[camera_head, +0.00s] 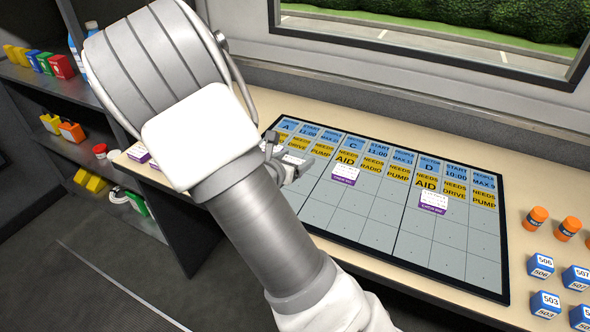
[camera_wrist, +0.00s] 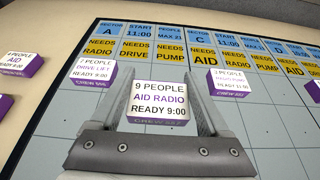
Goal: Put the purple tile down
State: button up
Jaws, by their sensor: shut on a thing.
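My gripper (camera_wrist: 160,78) is shut on a purple tile (camera_wrist: 158,98) with a white face reading "9 PEOPLE, AID RADIO, READY 9:00". The tile is over the grey-blue grid board (camera_wrist: 60,125); I cannot tell whether it touches the board. In the head view my gripper (camera_head: 284,160) is over the board's left part, and my arm hides much of that side. A "DRIVE LIFT" tile (camera_wrist: 93,72) is left of my gripper. Another purple tile (camera_wrist: 228,82) is to its right, under the Sector C headers. A further tile (camera_head: 433,201) lies under Sector D.
Purple tiles, one reading "4 PEOPLE, AID" (camera_wrist: 20,64), lie on the desk left of the board. Orange bottles (camera_head: 536,217) and blue numbered blocks (camera_head: 540,265) stand at the right. A shelf (camera_head: 60,85) with small items is at the left. The board's lower rows at right are bare.

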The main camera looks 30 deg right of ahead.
jog(key=shift+f+b, duration=0.45)
jog(key=shift+f, duration=1.2)
jog(key=shift+f, duration=0.15)
jog(key=o, duration=1.2)
jog(key=shift+o, duration=0.2)
